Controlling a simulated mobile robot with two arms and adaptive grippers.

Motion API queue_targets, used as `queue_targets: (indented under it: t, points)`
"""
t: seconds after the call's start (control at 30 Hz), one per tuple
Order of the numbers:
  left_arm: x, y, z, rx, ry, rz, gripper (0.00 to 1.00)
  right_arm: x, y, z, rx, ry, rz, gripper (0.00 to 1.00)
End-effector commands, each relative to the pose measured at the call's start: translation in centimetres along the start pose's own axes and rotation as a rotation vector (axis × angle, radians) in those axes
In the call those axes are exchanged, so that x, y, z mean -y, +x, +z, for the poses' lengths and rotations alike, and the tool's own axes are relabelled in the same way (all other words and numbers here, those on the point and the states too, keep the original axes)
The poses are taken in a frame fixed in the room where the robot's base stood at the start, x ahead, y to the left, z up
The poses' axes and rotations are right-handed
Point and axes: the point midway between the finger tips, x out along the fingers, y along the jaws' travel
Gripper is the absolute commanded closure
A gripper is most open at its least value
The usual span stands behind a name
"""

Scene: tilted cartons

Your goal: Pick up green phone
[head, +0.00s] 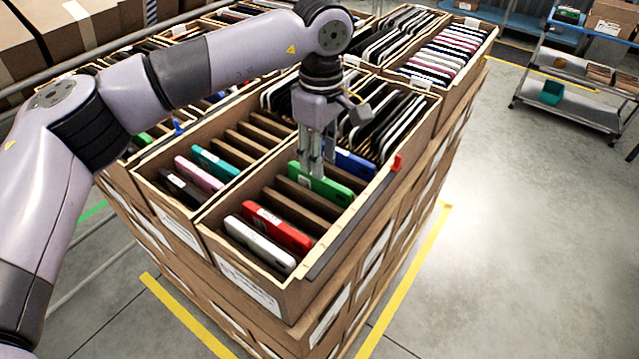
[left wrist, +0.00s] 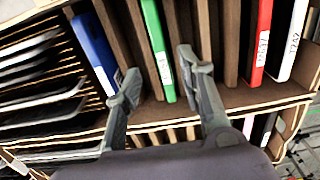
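The green phone (head: 321,184) stands on edge in a slot of the front right carton (head: 275,300). My left gripper (head: 316,172) points down at it from above. In the left wrist view the green phone (left wrist: 158,48) lies between the lines of the two spread fingers (left wrist: 158,80), with gaps on both sides. The left gripper is open and holds nothing. How deep the fingertips reach beside the phone I cannot tell. My right gripper is not in view.
A blue phone (head: 352,163) stands behind the green one. A red phone (head: 277,229) and a white phone (head: 260,244) stand in front, past empty dividers. The neighbouring carton holds black, pink (head: 199,174) and teal phones. A shelf cart (head: 580,75) stands at right, beyond free floor.

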Motion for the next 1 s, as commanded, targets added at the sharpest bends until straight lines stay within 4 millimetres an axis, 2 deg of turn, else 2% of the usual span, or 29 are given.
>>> queue_targets:
  t: [0.2, 0.4, 0.63, 1.0]
  points:
    - [0.3, 2.5, -0.2, 0.003, 0.0, -0.006, 0.64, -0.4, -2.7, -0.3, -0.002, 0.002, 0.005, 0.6]
    - [0.2, 4.8, -0.2, 0.0, 0.0, -0.002, 0.64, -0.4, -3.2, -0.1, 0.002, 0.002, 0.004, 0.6]
    - [0.2, 5.0, -0.2, 0.0, -0.001, -0.001, 0.64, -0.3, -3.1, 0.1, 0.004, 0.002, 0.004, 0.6]
    - [0.2, 5.0, -0.2, 0.0, -0.001, -0.001, 0.89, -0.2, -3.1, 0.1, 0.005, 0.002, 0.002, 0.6]
